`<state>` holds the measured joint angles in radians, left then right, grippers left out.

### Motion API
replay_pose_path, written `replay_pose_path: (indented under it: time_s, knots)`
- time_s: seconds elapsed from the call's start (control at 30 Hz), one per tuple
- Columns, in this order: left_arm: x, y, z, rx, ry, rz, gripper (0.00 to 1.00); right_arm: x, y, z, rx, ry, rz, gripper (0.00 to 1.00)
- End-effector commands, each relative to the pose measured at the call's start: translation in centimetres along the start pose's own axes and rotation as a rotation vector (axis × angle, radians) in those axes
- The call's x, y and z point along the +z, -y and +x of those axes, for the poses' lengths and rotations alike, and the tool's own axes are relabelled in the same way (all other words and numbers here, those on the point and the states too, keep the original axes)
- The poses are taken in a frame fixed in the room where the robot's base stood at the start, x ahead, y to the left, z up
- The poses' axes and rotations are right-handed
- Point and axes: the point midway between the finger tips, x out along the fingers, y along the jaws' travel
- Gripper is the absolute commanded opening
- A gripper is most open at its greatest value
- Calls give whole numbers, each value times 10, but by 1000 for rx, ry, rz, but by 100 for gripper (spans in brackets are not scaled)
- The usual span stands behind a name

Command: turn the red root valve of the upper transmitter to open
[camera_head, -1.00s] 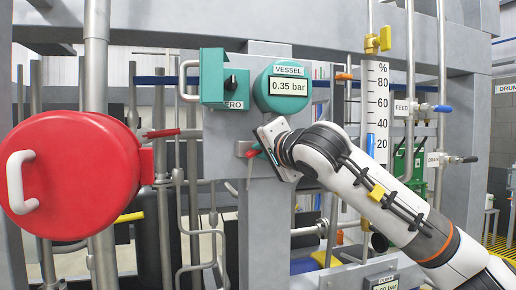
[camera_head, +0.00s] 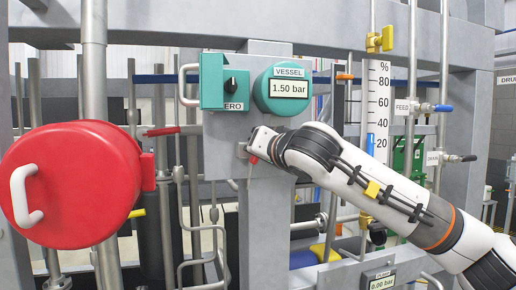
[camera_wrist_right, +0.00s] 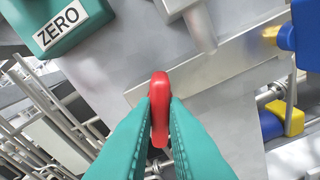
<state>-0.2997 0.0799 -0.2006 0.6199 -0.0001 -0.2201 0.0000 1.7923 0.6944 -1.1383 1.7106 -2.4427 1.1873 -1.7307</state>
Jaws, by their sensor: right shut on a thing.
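The upper transmitter (camera_head: 289,88) is a teal round housing labelled VESSEL; its display reads 1.50 bar. Below it on the grey plate is the red root valve handle (camera_head: 253,160), mostly hidden behind my right gripper (camera_head: 257,153) in the head view. In the right wrist view the red handle (camera_wrist_right: 159,98) stands between the two teal fingers of my right gripper (camera_wrist_right: 160,112), which are shut on it. In the head view the bit of handle that shows points downward. My left gripper is not in view.
A teal box (camera_head: 225,80) with a black ZERO knob is left of the transmitter. A big red round housing (camera_head: 75,185) with a white handle fills the left front. A lower display (camera_head: 382,282) reads 0.00 bar. Pipes and a level scale (camera_head: 377,105) stand to the right.

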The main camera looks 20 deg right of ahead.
Motion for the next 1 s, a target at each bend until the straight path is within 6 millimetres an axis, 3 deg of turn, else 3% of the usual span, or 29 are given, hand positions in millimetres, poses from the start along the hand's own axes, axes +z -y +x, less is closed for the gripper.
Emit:
replay_pose_path:
  time_s: [0.13, 0.47, 0.8, 0.83, 1.0]
  knots:
    - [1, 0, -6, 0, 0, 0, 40, -1, 0, 0, -17, -5, -104, 0]
    - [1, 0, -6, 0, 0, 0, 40, -2, 0, 0, -20, -6, -125, 0]
    - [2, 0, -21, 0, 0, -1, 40, -2, -2, 0, -72, -6, -477, 0]
    - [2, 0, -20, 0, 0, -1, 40, -3, -2, 0, -74, -6, -487, 13]
    - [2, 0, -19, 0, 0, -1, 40, -3, -1, 0, -72, -5, -478, 40]
